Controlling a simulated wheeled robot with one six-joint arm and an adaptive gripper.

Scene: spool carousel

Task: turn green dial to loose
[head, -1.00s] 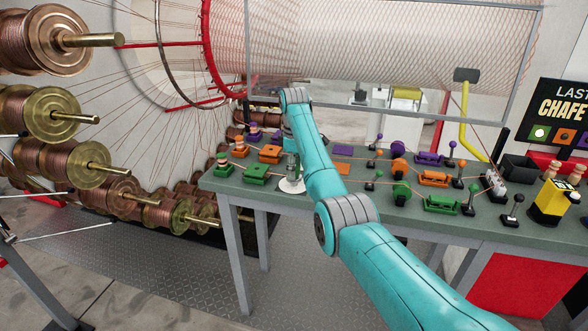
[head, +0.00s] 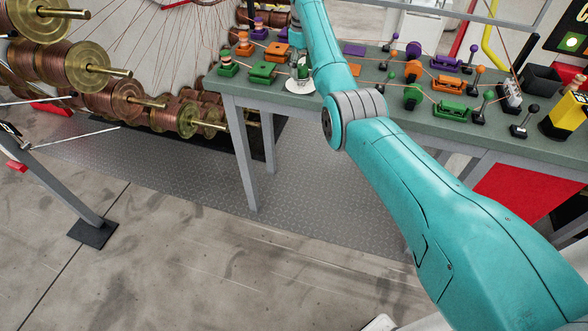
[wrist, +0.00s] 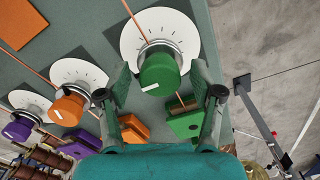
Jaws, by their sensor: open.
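The green dial (wrist: 160,72) shows in the wrist view as a green knob in front of a round white plate (wrist: 185,28) with black tick marks. A white line on the knob (wrist: 150,87) points toward the lower left. My gripper (wrist: 162,80) is open, with one finger on each side of the green knob. I cannot tell whether either finger touches it. In the head view the white plate (head: 300,86) lies on the bench below my arm, and my gripper is small and partly hidden there.
An orange dial (wrist: 69,108) and a purple dial (wrist: 18,130) stand left of the green one. A green block (wrist: 182,122) and an orange block (wrist: 132,128) sit close to my fingers. The bench (head: 400,115) holds several coloured levers and spools to the right.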

